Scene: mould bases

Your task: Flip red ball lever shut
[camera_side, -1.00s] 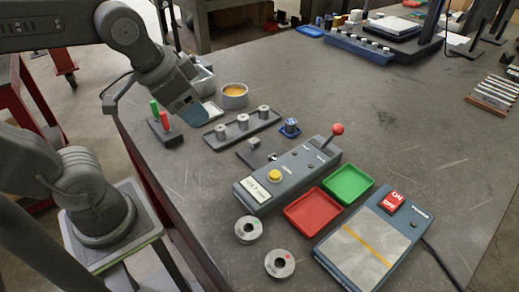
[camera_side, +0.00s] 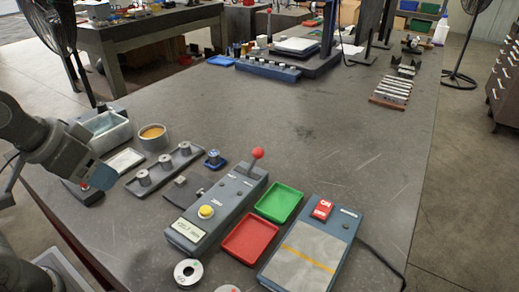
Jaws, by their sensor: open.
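The red ball lever (camera_side: 257,154) stands up from the far end of a blue-grey control box (camera_side: 217,208). Its short stem leans slightly to the right in the picture. The box also has a yellow button (camera_side: 206,212) and a pale label plate near its front end. My gripper (camera_side: 97,174) is at the left, well apart from the lever, over a small dark stand at the table's left edge. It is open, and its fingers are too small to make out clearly.
Red tray (camera_side: 250,239) and green tray (camera_side: 279,203) lie right of the box, beside a unit with a red switch (camera_side: 322,209). A peg rack (camera_side: 165,170), orange-filled cup (camera_side: 153,137) and metal rings (camera_side: 187,273) stand nearby. The table's middle is clear.

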